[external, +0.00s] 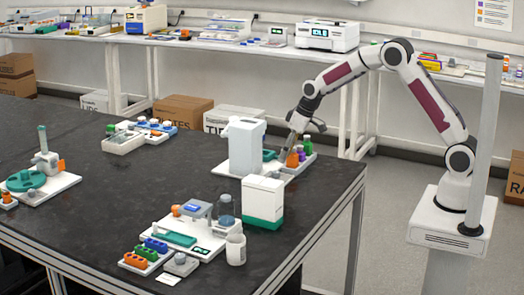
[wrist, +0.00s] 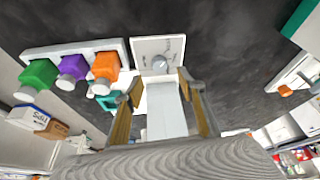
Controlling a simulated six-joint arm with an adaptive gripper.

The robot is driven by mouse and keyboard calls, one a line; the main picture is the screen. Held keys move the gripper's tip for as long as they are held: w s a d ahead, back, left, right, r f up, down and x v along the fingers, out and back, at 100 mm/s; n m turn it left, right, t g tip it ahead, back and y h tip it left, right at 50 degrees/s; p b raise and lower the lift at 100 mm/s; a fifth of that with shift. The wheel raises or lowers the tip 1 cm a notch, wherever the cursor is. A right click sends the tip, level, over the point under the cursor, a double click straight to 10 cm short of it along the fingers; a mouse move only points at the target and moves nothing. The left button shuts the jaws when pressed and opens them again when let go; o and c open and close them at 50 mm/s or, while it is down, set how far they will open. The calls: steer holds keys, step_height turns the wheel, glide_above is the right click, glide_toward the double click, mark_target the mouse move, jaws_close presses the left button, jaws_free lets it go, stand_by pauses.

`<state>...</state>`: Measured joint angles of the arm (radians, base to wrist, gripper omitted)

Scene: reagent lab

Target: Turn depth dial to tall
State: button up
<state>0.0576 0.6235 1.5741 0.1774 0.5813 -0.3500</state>
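A grey round dial (wrist: 160,64) sits on a white plate (wrist: 143,46) with small markings at the top middle of the wrist view. The markings are too small to read, so I cannot tell the dial's setting. My gripper (wrist: 159,84) is open, its two tan fingers apart and pointing toward the dial. A white upright part (wrist: 166,112) shows between the fingers; contact cannot be told. In the external view my gripper (external: 293,150) is at the right side of a tall white device (external: 245,146). The dial cannot be made out there.
A white and green box (external: 263,202) stands in front of the device. The dark bench (external: 90,130) has clear room at left.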

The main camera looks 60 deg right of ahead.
mark_target(276, 172)
steer(key=shift+w, duration=0.15)
stand_by(0.4)
steer(key=shift+x, duration=3.85)
steer(key=c, duration=1.1)
